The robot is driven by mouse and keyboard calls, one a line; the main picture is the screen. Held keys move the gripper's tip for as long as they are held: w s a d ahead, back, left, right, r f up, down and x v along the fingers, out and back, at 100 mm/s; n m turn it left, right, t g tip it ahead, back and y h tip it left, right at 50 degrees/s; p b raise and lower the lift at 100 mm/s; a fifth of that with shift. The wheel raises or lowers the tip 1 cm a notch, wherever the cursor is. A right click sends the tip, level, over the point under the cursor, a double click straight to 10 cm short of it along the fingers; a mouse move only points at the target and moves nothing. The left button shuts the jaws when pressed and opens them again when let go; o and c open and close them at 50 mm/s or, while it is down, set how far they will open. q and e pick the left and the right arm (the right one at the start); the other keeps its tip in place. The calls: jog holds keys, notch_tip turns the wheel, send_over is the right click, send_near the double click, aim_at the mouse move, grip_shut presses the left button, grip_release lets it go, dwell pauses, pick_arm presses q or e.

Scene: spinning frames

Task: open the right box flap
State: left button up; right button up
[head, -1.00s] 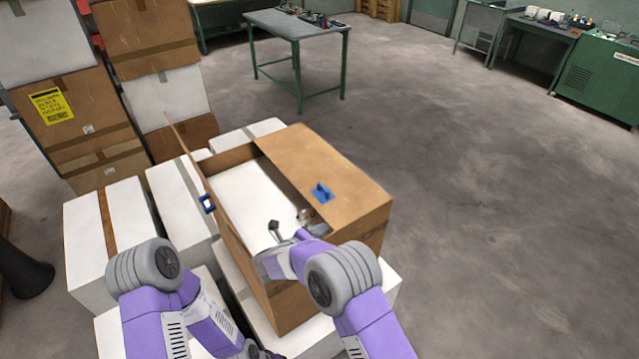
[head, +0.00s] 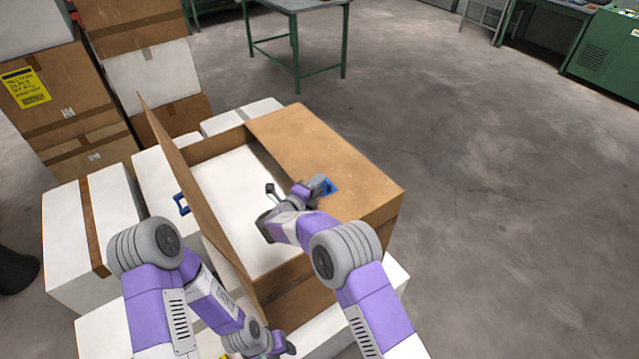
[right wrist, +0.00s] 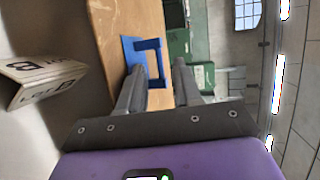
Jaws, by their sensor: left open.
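The large cardboard box (head: 290,292) is partly open, with a white interior. Its right flap (head: 318,150) lies flat over the right side and carries a blue handle (head: 331,187). My right gripper (head: 322,188) is at this handle. In the right wrist view, its fingers (right wrist: 160,82) are apart, with the blue handle (right wrist: 130,48) at and between their tips; firm contact cannot be told. The left flap (head: 190,180) stands raised, with its own blue handle (head: 181,204) on the outer side. My left gripper (head: 280,346) is open, low in front of the box, partly cut off.
White boxes (head: 70,225) surround the box's left and underside. Stacked cartons (head: 75,120) stand at the back left. A green-legged table (head: 297,6) is behind. The floor (head: 500,230) to the right is clear. A folded printed card (right wrist: 40,80) shows in the right wrist view.

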jog(key=shift+x, duration=0.9)
grip_shut()
dwell(0.8)
